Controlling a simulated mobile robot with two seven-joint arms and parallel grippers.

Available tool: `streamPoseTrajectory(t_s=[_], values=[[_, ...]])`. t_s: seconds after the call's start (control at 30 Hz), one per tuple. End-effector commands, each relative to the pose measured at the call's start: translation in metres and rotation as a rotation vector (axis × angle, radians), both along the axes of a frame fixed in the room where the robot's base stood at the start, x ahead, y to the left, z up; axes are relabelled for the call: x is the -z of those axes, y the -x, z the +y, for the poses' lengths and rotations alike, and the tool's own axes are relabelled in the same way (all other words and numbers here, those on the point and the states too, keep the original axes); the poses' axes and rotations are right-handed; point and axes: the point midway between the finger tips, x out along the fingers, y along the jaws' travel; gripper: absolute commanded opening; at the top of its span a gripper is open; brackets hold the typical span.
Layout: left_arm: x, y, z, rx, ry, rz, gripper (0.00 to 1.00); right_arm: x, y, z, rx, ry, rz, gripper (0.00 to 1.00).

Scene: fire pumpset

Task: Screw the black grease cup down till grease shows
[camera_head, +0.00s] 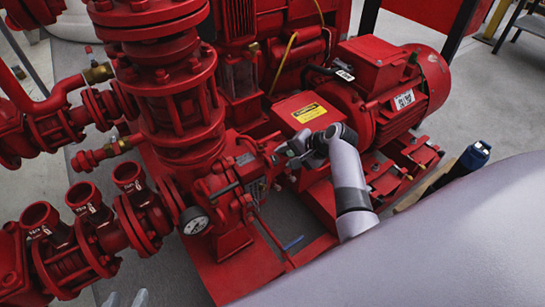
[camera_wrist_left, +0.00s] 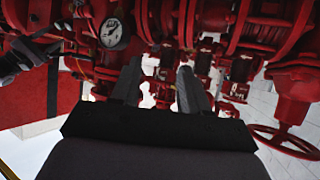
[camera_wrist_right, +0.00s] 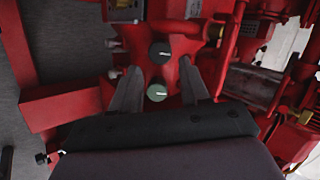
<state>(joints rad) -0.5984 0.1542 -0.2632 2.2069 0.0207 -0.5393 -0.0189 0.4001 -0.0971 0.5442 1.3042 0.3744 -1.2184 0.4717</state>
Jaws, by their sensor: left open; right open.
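The black grease cup (camera_wrist_right: 160,51) is a round black cap with a pale mark, seen end-on in the right wrist view on the red pump housing. A similar green cup (camera_wrist_right: 156,93) sits just below it. My right gripper (camera_wrist_right: 160,80) is open and empty. Its fingers lie either side of the green cup in the picture, with the black cup just past the tips; I cannot tell the depth. In the head view this gripper (camera_head: 283,155) is at the pump's shaft area and hides the cups. My left gripper (camera_wrist_left: 157,78) is open and empty. No grease is discernible.
A pressure gauge (camera_head: 194,221) stands left of my right gripper. The red motor (camera_head: 390,85) and a yellow-labelled guard (camera_head: 308,112) are behind and right of it. Red flanged pipes (camera_head: 105,225) crowd the left. A blue-capped object (camera_head: 475,154) stands at right.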

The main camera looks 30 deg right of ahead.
Motion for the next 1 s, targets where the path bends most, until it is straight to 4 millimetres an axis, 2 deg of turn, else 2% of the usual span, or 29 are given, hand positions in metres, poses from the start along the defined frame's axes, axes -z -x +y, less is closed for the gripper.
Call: streamPoseTrajectory(t_s=[0.1, 0.3, 0.77, 0.9, 1.0], values=[[0.002, -0.003, -0.006, 0.013, 0.011, -0.021, 0.45, 0.018, -0.012, 0.007, -0.003, -0.001, -0.002, 0.46], [0.003, -0.007, -0.016, 0.028, 0.058, -0.031, 0.45, 0.035, -0.027, 0.015, -0.003, 0.001, -0.002, 0.46], [0.002, -0.009, -0.022, 0.035, 0.100, -0.029, 0.45, 0.041, -0.034, 0.019, -0.002, 0.003, -0.003, 0.46], [0.001, -0.009, -0.022, 0.035, 0.100, -0.029, 0.45, 0.041, -0.034, 0.019, -0.002, 0.003, -0.003, 0.04], [0.001, -0.009, -0.022, 0.035, 0.100, -0.029, 0.45, 0.041, -0.034, 0.019, -0.002, 0.003, -0.003, 0.04]])
